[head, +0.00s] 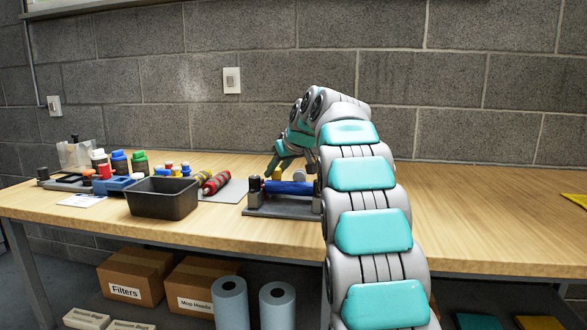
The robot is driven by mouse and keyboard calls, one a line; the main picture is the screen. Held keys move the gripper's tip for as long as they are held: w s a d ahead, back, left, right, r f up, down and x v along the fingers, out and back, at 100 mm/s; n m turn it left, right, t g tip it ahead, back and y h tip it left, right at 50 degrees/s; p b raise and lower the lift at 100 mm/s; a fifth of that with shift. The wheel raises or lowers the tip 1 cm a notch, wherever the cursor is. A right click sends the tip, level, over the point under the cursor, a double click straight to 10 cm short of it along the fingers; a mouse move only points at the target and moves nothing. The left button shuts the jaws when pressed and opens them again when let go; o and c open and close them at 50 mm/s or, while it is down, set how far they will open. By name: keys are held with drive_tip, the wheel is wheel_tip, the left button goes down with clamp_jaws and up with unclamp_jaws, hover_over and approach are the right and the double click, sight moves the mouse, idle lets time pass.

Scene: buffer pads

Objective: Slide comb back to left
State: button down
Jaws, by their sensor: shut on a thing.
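A grey fixture (253,211) stands on the bench with a blue roller (290,188) lying across it between end posts. A small yellow piece (277,173) shows at the roller's left part; it appears to be the comb, though its teeth are too small to make out. My gripper (275,172) reaches down from behind the arm to this yellow piece and is shut on it. My arm hides the fixture's right end.
A black bin (162,198) stands left of the fixture. A red patterned roller (216,183) lies on a grey mat between them. Several bottles and a blue tray (115,185) are further left. The bench right of my arm is mostly clear.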

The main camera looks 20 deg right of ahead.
drive_tip(key=shift+w+a, duration=0.25)
drive_tip(key=shift+a, duration=0.1)
drive_tip(key=c, duration=0.6)
unclamp_jaws()
drive_tip(key=shift+a, duration=0.1)
drive_tip(key=shift+o, duration=0.2)
drive_tip(key=v, duration=0.8)
drive_tip(key=shift+f, duration=0.1)
